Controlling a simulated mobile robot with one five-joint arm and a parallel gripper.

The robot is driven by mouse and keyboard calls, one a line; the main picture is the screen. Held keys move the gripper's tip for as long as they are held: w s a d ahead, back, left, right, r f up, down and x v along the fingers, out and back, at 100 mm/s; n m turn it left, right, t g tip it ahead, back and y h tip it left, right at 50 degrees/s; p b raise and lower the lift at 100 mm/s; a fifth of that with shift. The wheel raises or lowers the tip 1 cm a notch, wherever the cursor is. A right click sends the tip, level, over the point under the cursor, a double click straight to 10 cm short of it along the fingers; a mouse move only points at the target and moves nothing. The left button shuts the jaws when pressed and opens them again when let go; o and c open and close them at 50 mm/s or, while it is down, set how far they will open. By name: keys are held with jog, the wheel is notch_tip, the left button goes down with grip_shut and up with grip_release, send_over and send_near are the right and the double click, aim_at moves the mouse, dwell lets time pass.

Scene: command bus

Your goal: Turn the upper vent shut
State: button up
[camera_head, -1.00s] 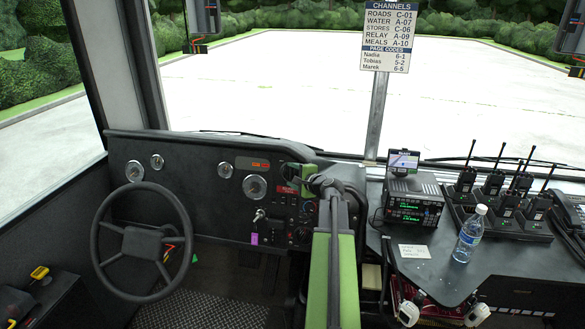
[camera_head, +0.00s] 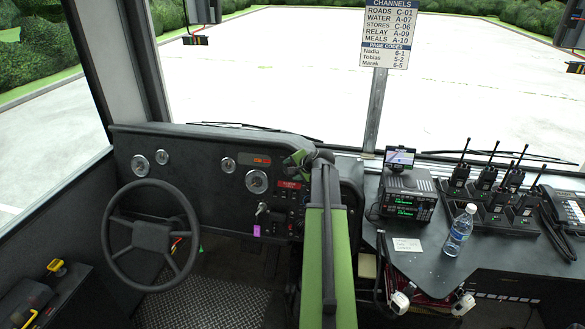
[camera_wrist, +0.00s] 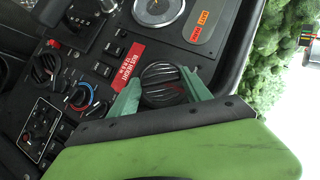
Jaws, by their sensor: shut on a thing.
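The upper vent (camera_wrist: 163,83) is a round black louvred disc on the dark dashboard, in the middle of the wrist view. My gripper (camera_wrist: 157,88) has its two green fingers on either side of it, shut on it. The louvres run slightly tilted across the picture. In the camera view from my body, my gripper (camera_head: 298,163) is at the top right of the dashboard, and my arm and gripper hide the vent.
A similar round black vent (camera_wrist: 45,66) sits lower on the panel. A red label (camera_wrist: 126,65), a red-and-blue ringed knob (camera_wrist: 80,96) and switches lie close by. The steering wheel (camera_head: 150,236) is left; the radio (camera_head: 406,202) and bottle (camera_head: 460,230) are right.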

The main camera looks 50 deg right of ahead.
jog(key=shift+d, duration=0.2)
jog(key=o, duration=1.1)
jog(key=shift+a, duration=0.1)
jog(key=p+v, duration=1)
jog(key=v, duration=0.7)
jog(key=shift+s+r+p, duration=0.1)
jog(key=shift+p, duration=0.25)
jog(key=shift+a, duration=0.1)
